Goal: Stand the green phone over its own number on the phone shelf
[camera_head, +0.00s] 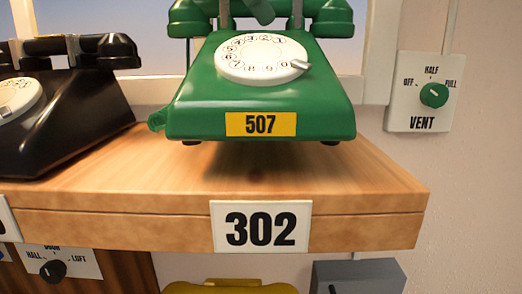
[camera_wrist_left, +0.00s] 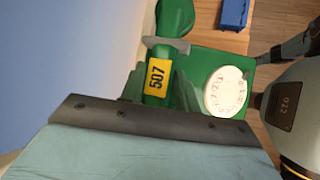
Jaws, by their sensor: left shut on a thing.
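The green dial phone (camera_head: 262,95) has a white dial and a yellow 507 label. It is upright over the shelf (camera_head: 385,190), above a white plate reading 302 (camera_head: 261,227). Its front feet look slightly clear of the wood, with a shadow beneath. The phone, with a yellow 507 label, also shows in the left wrist view (camera_wrist_left: 205,65). My left gripper (camera_wrist_left: 155,118) is shut on the green phone; its exact grip is hard to make out. In the head view the gripper is mostly hidden or cut off at the top. My right gripper is not in view.
A black phone (camera_head: 60,105) stands on the shelf to the left. Another white plate (camera_head: 8,222) is cut off at the left edge. A VENT dial panel (camera_head: 424,92) is on the wall at right. A grey box (camera_head: 360,277) and a yellow object (camera_head: 230,287) sit below the shelf.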

